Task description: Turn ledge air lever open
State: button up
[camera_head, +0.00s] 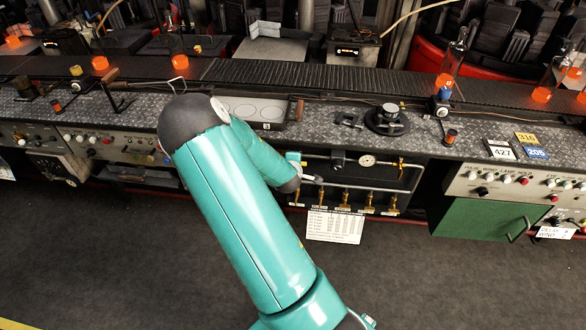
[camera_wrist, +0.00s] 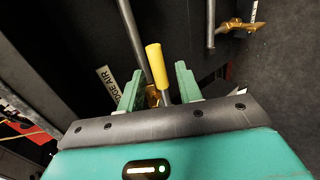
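The ledge air lever (camera_wrist: 156,66) is a yellow-sleeved handle in the middle of the wrist view, with brass near its lower end. A pale tag (camera_wrist: 107,81) reading "...DGE AIR" is to its left. My gripper (camera_wrist: 159,76) is open, with one green finger on each side of the lever and small gaps visible between. I cannot tell whether either finger touches it. In the head view my arm covers the left part of the valve panel, and my gripper and the lever cannot be made out clearly there.
Several brass valves (camera_head: 345,199) hang in the recessed panel under a gauge (camera_head: 367,160). A printed chart (camera_head: 334,226) hangs below. The wrist view shows another brass valve (camera_wrist: 240,25) and grey pipes (camera_wrist: 132,35) close by. A green door (camera_head: 480,219) is at right; the floor (camera_head: 400,285) in front is clear.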

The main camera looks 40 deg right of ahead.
jog(key=v, duration=1)
jog(key=shift+s+a+r, duration=0.2)
jog(key=a+r+m+y, duration=0.35)
jog(key=a+r, duration=0.25)
jog(key=a, duration=0.5)
jog(key=a+r+m+y, duration=0.2)
jog(key=a+r+y, duration=0.3)
jog(key=a, duration=0.5)
jog(key=s+a+r+m+g, duration=0.1)
jog(key=s+a+r+m, duration=0.1)
jog(key=s+a+r, duration=0.9)
jog(key=v, duration=0.4)
jog(key=shift+s+d, duration=0.15)
jog(key=shift+s, duration=0.25)
jog(key=shift+d+y, duration=0.25)
